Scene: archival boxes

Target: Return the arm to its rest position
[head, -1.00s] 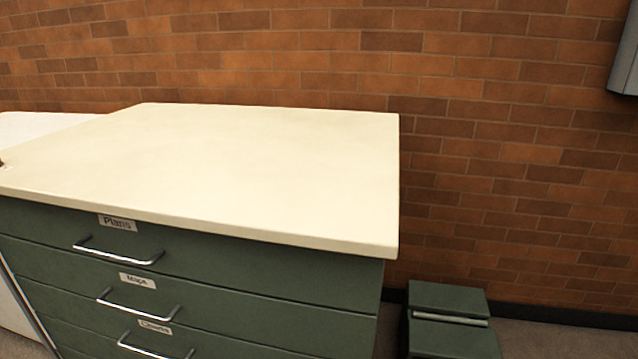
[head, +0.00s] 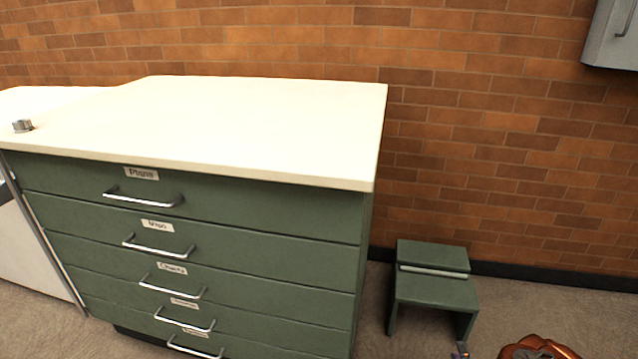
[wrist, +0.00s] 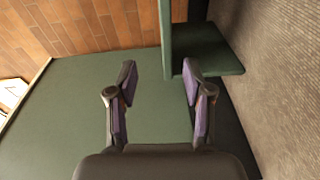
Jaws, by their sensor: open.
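My gripper (wrist: 159,72) shows in the wrist view with its two purple-padded fingers apart and nothing between them. Behind the fingers is a broad green surface (wrist: 80,115), which looks like the side of the cabinet. In the head view, a copper-coloured part of my arm shows at the bottom right edge. The gripper is not clearly seen there, and most of the arm is out of frame.
A green drawer cabinet (head: 270,215) with a cream top (head: 250,125) fills the left; its visible drawers look shut. A small grey object (head: 22,126) sits on top. A green step stool (head: 432,288) stands right of the cabinet. A grey wall box (head: 612,35) hangs top right.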

